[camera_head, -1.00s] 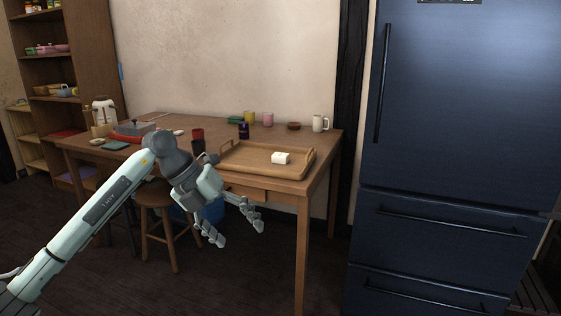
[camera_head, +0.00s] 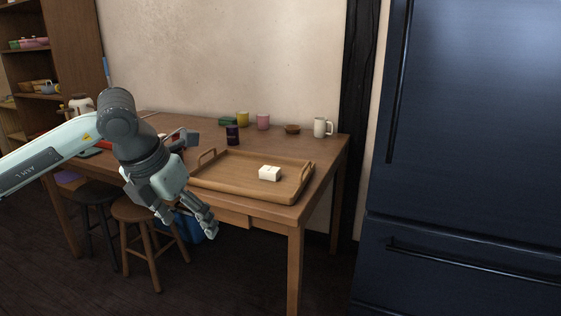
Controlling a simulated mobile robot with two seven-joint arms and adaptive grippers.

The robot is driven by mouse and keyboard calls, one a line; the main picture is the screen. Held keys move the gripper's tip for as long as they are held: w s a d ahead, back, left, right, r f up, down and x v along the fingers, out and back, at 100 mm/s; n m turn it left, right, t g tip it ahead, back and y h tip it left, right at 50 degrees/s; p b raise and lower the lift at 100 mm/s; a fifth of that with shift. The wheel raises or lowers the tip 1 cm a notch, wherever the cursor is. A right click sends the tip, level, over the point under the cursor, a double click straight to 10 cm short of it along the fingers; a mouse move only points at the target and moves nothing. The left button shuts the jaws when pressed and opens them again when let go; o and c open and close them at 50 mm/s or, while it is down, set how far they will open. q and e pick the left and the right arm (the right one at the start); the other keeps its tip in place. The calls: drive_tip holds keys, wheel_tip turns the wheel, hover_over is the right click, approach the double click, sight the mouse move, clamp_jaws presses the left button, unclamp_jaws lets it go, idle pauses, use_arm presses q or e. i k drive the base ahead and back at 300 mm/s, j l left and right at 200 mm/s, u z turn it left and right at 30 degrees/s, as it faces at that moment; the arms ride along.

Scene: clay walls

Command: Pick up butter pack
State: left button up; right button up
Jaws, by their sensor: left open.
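The butter pack (camera_head: 269,174) is a small white block lying on the wooden tray (camera_head: 230,185) near the front right of the table. My left gripper (camera_head: 190,228) is open and empty. It hangs in front of the table's front edge, left of the tray and lower in the picture than the butter pack, pointing down and to the right. It does not touch the tray or the pack. My right gripper is not in view.
Stools (camera_head: 150,240) stand below. A dark fridge (camera_head: 470,150) is on the right.

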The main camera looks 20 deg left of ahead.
sight(268, 173)
drive_tip(key=i, duration=1.25)
